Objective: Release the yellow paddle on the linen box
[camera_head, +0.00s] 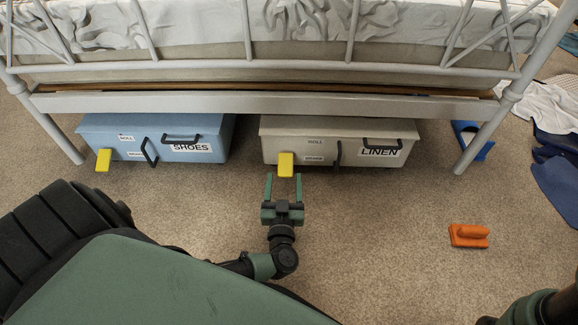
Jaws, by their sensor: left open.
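The linen box (335,150) is a beige lidded box marked LINEN, under the bed. A yellow paddle (286,164) shows on the left part of its front. My left gripper (284,180) is open just in front of this paddle, one finger to each side of its lower end. I cannot tell whether the fingers touch it. A second yellow paddle (103,160) is at the left front of the blue box marked SHOES (190,152). My right arm shows only in part at the bottom right, and its gripper is out of the picture.
The bed frame (260,103) spans above both boxes, with a leg near each end. An orange block with a handle (469,235) lies on the carpet at the right. A blue object (474,141) and clothes (548,106) lie further right. The carpet between is clear.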

